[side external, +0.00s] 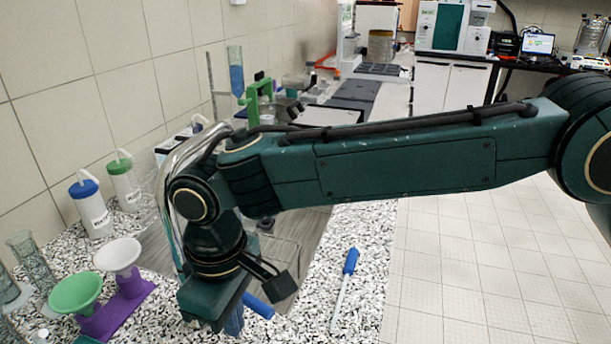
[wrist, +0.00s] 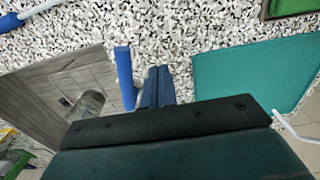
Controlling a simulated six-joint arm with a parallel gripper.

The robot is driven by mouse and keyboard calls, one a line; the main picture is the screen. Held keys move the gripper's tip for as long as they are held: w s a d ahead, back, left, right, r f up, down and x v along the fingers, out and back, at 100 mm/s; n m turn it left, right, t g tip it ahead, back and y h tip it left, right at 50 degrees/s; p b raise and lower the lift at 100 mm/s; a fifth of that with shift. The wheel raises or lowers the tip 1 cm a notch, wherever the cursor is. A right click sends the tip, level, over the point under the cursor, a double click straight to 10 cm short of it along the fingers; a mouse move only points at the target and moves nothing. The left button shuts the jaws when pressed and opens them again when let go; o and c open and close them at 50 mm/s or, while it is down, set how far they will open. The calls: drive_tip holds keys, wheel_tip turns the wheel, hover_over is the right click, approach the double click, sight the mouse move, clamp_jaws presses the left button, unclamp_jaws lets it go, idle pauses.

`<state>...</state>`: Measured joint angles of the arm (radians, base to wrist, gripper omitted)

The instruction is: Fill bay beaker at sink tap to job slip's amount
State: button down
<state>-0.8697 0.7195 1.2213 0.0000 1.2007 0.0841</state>
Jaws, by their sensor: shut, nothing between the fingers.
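My gripper (wrist: 157,75) is shut and empty, its two blue fingers side by side; in the side view its fingertips (side external: 235,326) point down over the speckled counter. A blue bar (wrist: 124,78) stands just left of the fingers in the wrist view, with a narrow gap; a blue piece (side external: 258,306) also shows beside my gripper in the side view. The grey sink (wrist: 45,88) lies left in the wrist view, and a glassy cylinder (wrist: 87,104) shows over it; I cannot tell if it is the beaker. A curved chrome pipe (side external: 168,185) shows beside my wrist. No job slip is readable.
A blue-handled tool (side external: 345,285) lies right of the sink. Funnels in a purple stand (side external: 115,312), wash bottles (side external: 92,208) and glass cylinders (side external: 30,255) stand left. A teal mat (wrist: 240,85) lies right in the wrist view. Speckled counter (wrist: 180,35) is clear above the fingers.

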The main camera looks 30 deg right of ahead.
sight(249, 299)
drive_tip(key=shift+d, duration=0.15)
idle(0.3)
drive_tip(key=shift+w+d, duration=0.25)
drive_tip(key=shift+d, duration=0.1)
drive_tip(key=shift+w+d, duration=0.25)
drive_tip(key=shift+d, duration=0.25)
drive_tip(key=shift+w, duration=0.1)
idle(0.4)
drive_tip(key=shift+w+d, duration=0.2)
drive_tip(key=shift+d, duration=0.3)
drive_tip(key=shift+r, duration=0.1)
wheel_tip(249, 299, up, 7)
drive_tip(key=shift+s+a, duration=0.35)
drive_tip(key=shift+a, duration=0.05)
